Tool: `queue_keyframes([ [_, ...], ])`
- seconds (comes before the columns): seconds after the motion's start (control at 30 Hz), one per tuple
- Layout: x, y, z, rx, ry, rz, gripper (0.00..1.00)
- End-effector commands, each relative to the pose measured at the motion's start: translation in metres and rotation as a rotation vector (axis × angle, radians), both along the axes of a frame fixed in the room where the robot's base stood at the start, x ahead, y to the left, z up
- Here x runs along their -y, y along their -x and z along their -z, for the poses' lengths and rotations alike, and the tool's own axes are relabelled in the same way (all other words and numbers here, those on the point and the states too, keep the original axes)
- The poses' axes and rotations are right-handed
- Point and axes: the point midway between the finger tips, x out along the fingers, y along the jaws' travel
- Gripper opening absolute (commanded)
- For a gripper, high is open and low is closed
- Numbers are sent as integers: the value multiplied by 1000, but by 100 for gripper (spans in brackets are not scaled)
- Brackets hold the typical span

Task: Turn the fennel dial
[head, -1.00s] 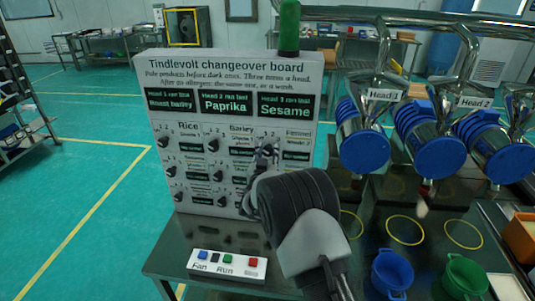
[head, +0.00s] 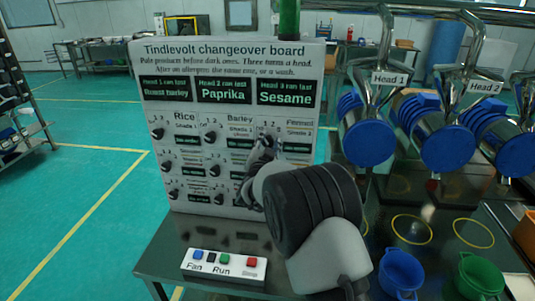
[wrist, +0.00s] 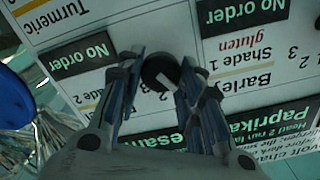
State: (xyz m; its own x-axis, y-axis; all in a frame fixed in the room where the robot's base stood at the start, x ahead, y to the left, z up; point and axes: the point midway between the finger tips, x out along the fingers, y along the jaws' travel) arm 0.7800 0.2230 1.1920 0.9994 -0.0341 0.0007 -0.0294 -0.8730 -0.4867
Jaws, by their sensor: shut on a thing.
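The fennel dial (wrist: 160,72) is a round black knob with a pale pointer mark, on the white changeover board (head: 330,60). In the wrist view, which is upside down, the pointer slants toward the lower right. My gripper (wrist: 162,72) is shut on the dial, one finger on each side. In the head view my gripper (head: 262,150) reaches the board below the numbers beside the Fennel label (head: 299,124) and hides most of the dial.
Several similar dials, such as the barley dial (head: 211,136) and rice dial (head: 158,133), sit close to the left. A button box (head: 224,265) stands on the bench in front. Blue-capped sieve heads (head: 447,148) and a blue bucket (head: 401,273) are at right.

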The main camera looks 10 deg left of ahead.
Motion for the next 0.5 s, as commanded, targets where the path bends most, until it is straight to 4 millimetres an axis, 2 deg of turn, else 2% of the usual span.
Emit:
queue_keyframes([
  [0.2,1,0,2,6,-118,1,10],
  [0.5,1,0,0,6,-186,0,10],
])
